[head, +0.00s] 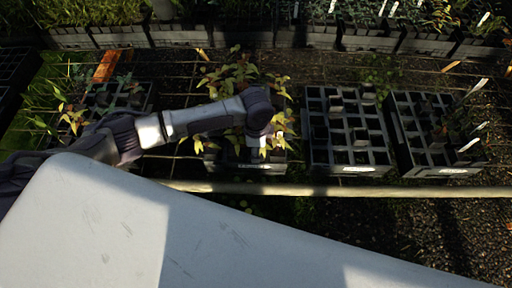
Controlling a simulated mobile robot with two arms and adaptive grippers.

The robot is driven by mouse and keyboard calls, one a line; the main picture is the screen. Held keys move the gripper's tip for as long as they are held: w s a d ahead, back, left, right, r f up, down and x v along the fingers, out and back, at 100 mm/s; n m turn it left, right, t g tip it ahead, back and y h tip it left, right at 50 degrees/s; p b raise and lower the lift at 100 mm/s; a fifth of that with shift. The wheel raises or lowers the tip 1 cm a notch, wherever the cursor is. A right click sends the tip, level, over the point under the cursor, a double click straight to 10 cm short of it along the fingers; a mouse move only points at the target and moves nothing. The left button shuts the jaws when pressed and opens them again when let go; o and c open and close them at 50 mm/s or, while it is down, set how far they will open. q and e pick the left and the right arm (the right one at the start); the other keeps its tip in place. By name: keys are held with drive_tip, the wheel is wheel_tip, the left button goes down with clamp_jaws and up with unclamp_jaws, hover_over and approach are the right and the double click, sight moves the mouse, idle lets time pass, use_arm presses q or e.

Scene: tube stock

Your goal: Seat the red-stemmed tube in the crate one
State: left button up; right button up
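My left arm comes in from the left, and its wrist is over a black crate (247,166) of yellow-green and reddish plants. My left gripper (262,140) points down among the leaves there. Its fingers are small, dark and mostly hidden, so I cannot tell whether they are open or hold anything. I cannot make out a red-stemmed tube for certain. To the right stands a black celled crate (357,169) with mostly empty cells. I cannot tell which crate is crate one. My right gripper is not in view.
Another celled crate (455,171) with a few plants and white labels stands at the right. A planted crate (136,97) with an orange tag (105,66) is at the left. A pale rail (400,191) runs in front of the crates. Planted trays (180,35) line the back.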

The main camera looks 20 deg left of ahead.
use_arm(q)
drive_tip(key=shift+f, duration=0.2)
drive_tip(key=o, duration=1.3)
drive_tip(key=shift+o, duration=0.2)
drive_tip(key=shift+r, duration=0.15)
wheel_tip(320, 180, up, 12)
drive_tip(key=shift+s+d, duration=0.1)
drive_tip(key=shift+s, duration=0.05)
